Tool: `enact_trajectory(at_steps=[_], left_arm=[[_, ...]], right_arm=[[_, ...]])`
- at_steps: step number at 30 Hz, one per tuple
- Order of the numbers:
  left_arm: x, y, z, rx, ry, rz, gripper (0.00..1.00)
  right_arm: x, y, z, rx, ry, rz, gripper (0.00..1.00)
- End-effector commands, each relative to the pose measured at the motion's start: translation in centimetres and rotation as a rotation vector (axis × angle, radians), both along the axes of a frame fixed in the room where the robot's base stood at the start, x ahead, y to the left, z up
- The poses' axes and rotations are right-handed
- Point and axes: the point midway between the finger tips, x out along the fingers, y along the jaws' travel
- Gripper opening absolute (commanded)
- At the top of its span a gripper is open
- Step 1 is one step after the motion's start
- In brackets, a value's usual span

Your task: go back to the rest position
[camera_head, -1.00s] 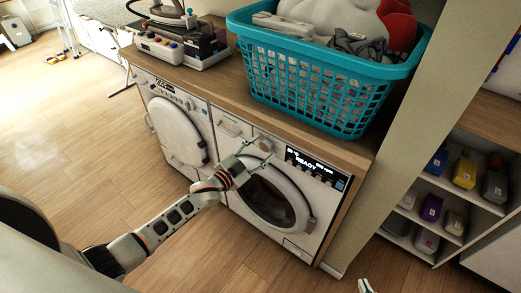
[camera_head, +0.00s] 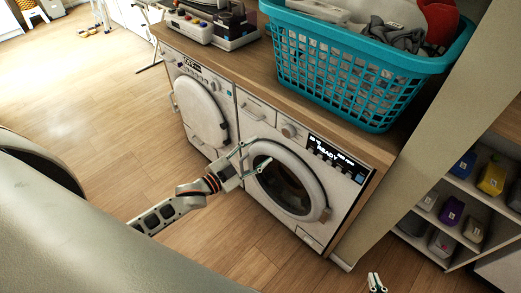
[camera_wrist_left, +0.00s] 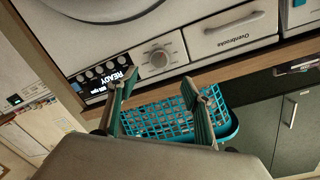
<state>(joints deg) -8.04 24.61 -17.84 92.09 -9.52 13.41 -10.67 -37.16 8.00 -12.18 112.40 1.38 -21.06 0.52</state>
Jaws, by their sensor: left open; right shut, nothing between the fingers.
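My left gripper (camera_head: 249,160) is open and empty. In the head view it overlaps the upper left of the right washing machine's round door (camera_head: 262,196); I cannot tell whether it touches. In the left wrist view its two spread fingers (camera_wrist_left: 156,92) have nothing between them. My right gripper (camera_head: 376,283) shows only as small fingertips at the bottom edge of the head view. It is shut and empty, over the floor.
The washing machine's display (camera_head: 336,158) reads READY. A teal laundry basket (camera_head: 340,75) with clothes stands on the wooden counter (camera_head: 235,62). A second machine (camera_head: 200,110) is left of it. Shelves with bottles (camera_head: 450,210) stand right. The floor (camera_head: 120,130) is open at left.

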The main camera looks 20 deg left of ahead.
Motion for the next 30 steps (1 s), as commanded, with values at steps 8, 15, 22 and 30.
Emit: enact_trajectory(at_steps=[8, 15, 22, 30], left_arm=[[0.0, 0.0, 0.0, 0.0, 0.0, 0.0, 0.5], [-1.7, -0.9, -1.5, -0.026, 0.055, 0.019, 0.5], [-10.8, -3.5, -7.3, -0.148, 0.34, 0.146, 0.5], [-19.8, -4.5, -10.9, -0.235, 0.606, 0.278, 0.5]], right_arm=[[0.0, 0.0, 0.0, 0.001, -0.001, 0.0, 0.0], [0.0, 0.1, 0.0, 0.001, -0.001, 0.0, 0.0], [0.0, 0.1, 0.1, 0.002, -0.001, -0.001, 0.0], [0.0, 0.1, 0.0, 0.002, -0.001, -0.001, 0.0]])
